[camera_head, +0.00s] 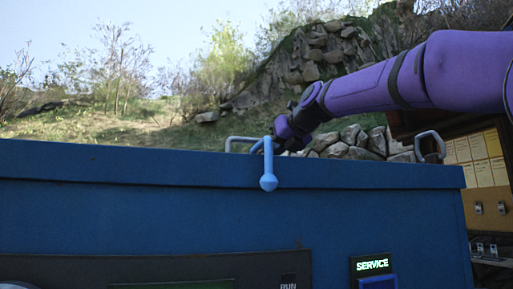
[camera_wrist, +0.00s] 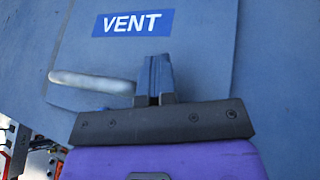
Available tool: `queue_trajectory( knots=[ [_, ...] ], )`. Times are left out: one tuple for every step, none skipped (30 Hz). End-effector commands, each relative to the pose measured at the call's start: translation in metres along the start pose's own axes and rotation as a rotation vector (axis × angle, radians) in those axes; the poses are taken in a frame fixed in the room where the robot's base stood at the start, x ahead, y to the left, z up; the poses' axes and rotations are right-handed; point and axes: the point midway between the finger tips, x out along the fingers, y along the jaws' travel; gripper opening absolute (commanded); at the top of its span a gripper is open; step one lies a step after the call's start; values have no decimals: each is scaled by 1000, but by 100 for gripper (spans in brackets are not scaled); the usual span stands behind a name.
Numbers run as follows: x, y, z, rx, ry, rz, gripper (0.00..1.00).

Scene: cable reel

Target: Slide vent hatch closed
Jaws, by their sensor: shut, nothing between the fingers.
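The vent hatch (camera_wrist: 205,62) is a flat blue-grey panel with a blue VENT label (camera_wrist: 132,23), filling the upper middle of the wrist view. A pale grey bar handle (camera_wrist: 92,82) lies at its lower left. My gripper (camera_wrist: 160,62) is shut and empty over the panel, just below and right of the label. Its fingers are beside the handle's right end; I cannot tell whether they touch it. In the head view my gripper (camera_head: 284,140) is small and dark at the cabinet's top edge. The hatch is hidden there.
The blue cabinet (camera_head: 150,205) fills the lower head view. A light-blue lever (camera_head: 268,178) with a rounded end hangs over its front edge. A grey handle (camera_head: 430,143) stands on top at right. A lit SERVICE sign (camera_head: 373,265) is below. Beige panels (camera_head: 480,165) stand at far right.

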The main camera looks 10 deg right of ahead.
Motion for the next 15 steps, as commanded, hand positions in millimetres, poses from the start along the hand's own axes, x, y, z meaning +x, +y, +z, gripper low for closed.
queue_trajectory(
  knots=[
    [1,4,0,0,0,2,0],
    [2,5,0,0,0,2,0],
    [2,7,0,-1,1,1,0],
    [3,9,0,-1,1,1,0],
    [4,11,0,-1,1,1,0],
    [4,13,0,0,1,2,0],
    [5,15,0,0,1,2,0],
    [5,17,0,0,1,2,0],
    [6,19,0,-1,1,1,0],
    [7,20,0,-1,1,1,0],
    [7,22,0,0,1,1,0],
    [8,24,0,0,1,2,0],
    [8,26,0,0,0,2,0],
    [9,28,0,-1,1,1,0],
    [10,30,0,-1,1,1,0]
  ],
)
